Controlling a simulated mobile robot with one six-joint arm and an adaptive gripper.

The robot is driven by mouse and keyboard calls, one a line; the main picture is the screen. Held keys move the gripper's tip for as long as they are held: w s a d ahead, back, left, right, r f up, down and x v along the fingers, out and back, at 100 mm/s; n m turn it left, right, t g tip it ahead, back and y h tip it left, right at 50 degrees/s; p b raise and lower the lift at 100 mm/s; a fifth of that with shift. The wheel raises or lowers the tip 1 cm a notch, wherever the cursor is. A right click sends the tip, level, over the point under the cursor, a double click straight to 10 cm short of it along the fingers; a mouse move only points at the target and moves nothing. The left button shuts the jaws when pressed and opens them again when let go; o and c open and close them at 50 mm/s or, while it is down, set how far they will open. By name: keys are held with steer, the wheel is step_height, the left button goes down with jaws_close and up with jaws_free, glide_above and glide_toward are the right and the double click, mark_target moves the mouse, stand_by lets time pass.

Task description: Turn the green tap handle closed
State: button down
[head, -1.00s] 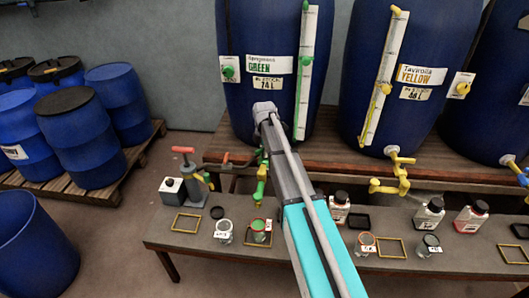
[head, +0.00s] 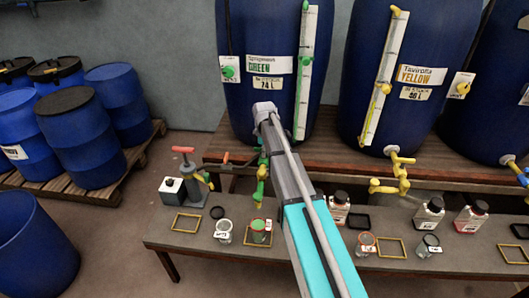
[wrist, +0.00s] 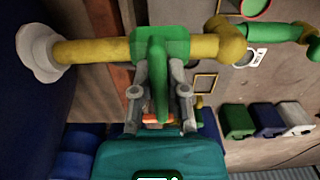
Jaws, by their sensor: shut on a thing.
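The green tap shows in the wrist view as a yellow pipe (wrist: 90,50) with a green valve body and a long green handle (wrist: 157,85). A white flange joins the pipe to the blue vat at left, and a green spout (wrist: 272,33) lies at right. My gripper (wrist: 158,78) has one finger on each side of the handle and is shut on it. In the head view the tap's green lower part (head: 262,172) shows below the GREEN vat (head: 268,25). My arm hides part of the tap there, and the handle cannot be made out.
A jar with green contents (head: 260,232) stands on the low bench (head: 200,250) below the tap. A red-handled device (head: 184,163) stands to its left. A yellow tap (head: 392,175) and several bottles are to the right. Blue drums stand on a pallet at far left.

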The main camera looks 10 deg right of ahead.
stand_by(0.3)
steer(key=c, duration=0.6)
jaws_free()
steer(key=shift+c, duration=0.2)
